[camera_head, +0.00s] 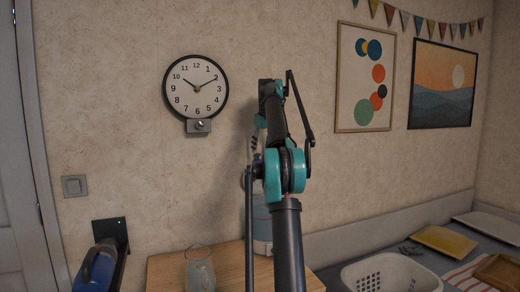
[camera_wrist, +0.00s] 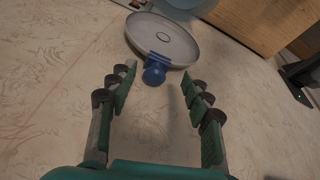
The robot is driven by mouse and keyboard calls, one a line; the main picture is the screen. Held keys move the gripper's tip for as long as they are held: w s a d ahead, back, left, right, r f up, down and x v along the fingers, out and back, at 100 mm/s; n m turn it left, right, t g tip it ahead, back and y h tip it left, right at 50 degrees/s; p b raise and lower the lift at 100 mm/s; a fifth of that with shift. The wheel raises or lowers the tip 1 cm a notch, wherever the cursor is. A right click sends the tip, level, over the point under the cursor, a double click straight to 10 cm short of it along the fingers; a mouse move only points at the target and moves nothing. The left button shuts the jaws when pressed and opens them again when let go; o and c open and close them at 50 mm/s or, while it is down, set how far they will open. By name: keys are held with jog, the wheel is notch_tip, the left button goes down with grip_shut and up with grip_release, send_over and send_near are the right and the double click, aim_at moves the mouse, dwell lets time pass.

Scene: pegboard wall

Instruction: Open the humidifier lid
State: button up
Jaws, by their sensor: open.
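The humidifier (camera_head: 262,220) stands on the wooden table against the wall, pale blue and mostly hidden behind my arm in the head view. In the wrist view its round grey lid (camera_wrist: 163,32) shows at the top, with a blue tab and a round blue knob (camera_wrist: 154,74) at its near edge. A bit of the pale blue body (camera_wrist: 188,4) shows beyond the lid. My gripper (camera_wrist: 159,72) is open, with the knob in line with the gap between its fingertips. I see no contact. The head view hides the fingers behind the arm.
A glass jug (camera_head: 200,274) stands on the wooden table (camera_head: 165,268) left of the humidifier. A blue device (camera_head: 95,268) sits in a black wall holder. A white basket (camera_head: 390,275) is at lower right. A clock (camera_head: 196,88) hangs on the wall.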

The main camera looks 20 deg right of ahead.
jog(key=s, duration=1)
jog(key=shift+s+d, duration=0.15)
jog(key=shift+s, duration=0.1)
jog(key=shift+f, duration=0.1)
jog(key=s+a+f+m, duration=0.1)
jog(key=s+a+f, duration=0.45)
jog(key=f, duration=0.45)
jog(key=s+a+f, duration=0.5)
jog(key=a+f, duration=0.2)
jog(key=f, duration=0.3)
jog(key=s+a+f+m, duration=0.1)
jog(key=s+a+f, duration=0.3)
jog(key=s+f, duration=0.8)
jog(key=s+a+f+m, duration=0.1)
jog(key=s+a+f, duration=0.4)
jog(key=s+f, duration=0.6)
jog(key=s, duration=0.3)
jog(key=shift+f, duration=0.4)
